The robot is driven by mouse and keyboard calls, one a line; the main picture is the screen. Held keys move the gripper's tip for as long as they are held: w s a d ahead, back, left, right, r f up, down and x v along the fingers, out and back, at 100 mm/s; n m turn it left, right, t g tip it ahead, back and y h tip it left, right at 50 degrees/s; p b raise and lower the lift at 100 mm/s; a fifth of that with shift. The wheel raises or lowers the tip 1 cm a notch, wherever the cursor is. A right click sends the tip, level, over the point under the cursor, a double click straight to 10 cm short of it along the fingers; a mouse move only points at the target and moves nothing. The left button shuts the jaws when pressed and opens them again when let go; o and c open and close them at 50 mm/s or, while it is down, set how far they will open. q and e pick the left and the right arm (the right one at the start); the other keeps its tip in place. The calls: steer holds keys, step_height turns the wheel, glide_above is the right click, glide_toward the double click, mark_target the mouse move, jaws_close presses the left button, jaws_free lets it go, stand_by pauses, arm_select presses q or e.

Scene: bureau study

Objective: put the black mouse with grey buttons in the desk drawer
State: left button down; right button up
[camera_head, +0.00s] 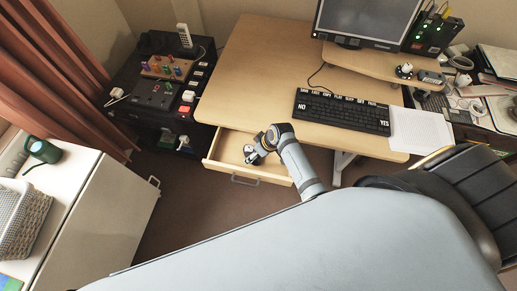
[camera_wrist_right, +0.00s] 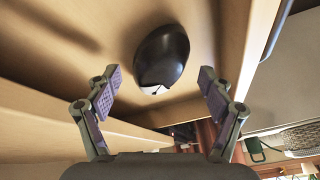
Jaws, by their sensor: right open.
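The desk drawer (camera_head: 224,152) is pulled open under the left part of the desk. My right gripper (camera_head: 251,156) is over the drawer, its arm coming in from the lower right. In the right wrist view, the black mouse with its grey-white button end (camera_wrist_right: 162,55) lies on the bare wooden drawer floor (camera_wrist_right: 90,70). My right gripper (camera_wrist_right: 160,88) is open there, its fingers spread wider than the mouse and apart from it. In the head view the gripper mostly hides the mouse. My left gripper is not in view.
The desk (camera_head: 250,70) carries a black keyboard (camera_head: 342,111), a monitor (camera_head: 367,18) and a white notepad (camera_head: 419,131). A dark cabinet (camera_head: 125,75) stands left of it. A white cabinet (camera_head: 100,205) is at lower left and a black chair (camera_head: 470,180) at right.

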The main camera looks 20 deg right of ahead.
steer(key=v, duration=1.1)
steer(key=shift+r+p, duration=0.2)
steer(key=shift+p, duration=0.25)
steer(key=shift+s, duration=0.1)
